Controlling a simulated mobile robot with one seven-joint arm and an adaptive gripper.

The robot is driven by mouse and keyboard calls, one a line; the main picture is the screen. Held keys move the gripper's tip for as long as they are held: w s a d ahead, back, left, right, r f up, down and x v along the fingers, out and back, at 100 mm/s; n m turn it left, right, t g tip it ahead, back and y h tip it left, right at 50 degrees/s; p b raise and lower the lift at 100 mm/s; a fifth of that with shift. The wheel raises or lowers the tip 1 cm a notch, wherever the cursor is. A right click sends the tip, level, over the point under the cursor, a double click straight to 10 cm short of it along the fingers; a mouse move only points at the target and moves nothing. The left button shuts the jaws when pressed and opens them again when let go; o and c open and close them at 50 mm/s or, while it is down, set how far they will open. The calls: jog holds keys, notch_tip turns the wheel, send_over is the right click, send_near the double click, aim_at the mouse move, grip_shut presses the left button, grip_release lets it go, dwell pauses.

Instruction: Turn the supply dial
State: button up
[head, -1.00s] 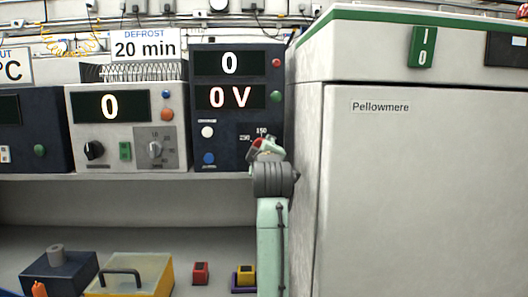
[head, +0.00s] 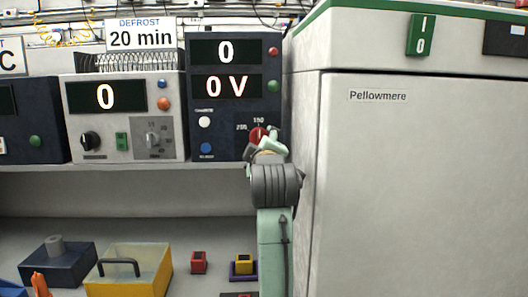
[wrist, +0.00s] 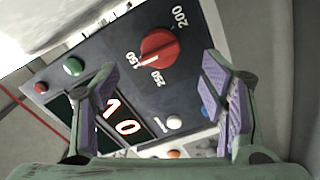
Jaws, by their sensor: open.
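The supply dial (head: 258,134) is a red round knob low on the dark supply unit (head: 193,110), partly hidden by my gripper in the head view. In the wrist view the dial (wrist: 160,48) shows clearly, with 150, 200 and 250 printed around it. The dial appears beyond the fingertips, with no contact visible. In the head view my gripper (head: 268,145) is just in front of the dial.
The tall white Pellowmere cabinet (head: 420,180) stands close to the right of my arm. A grey unit (head: 112,147) stands to the left on the same shelf (head: 110,182). Below are a yellow box (head: 150,285) with a clear lid and a red button block (head: 199,262).

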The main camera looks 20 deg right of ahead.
jog(key=shift+v, duration=2.05)
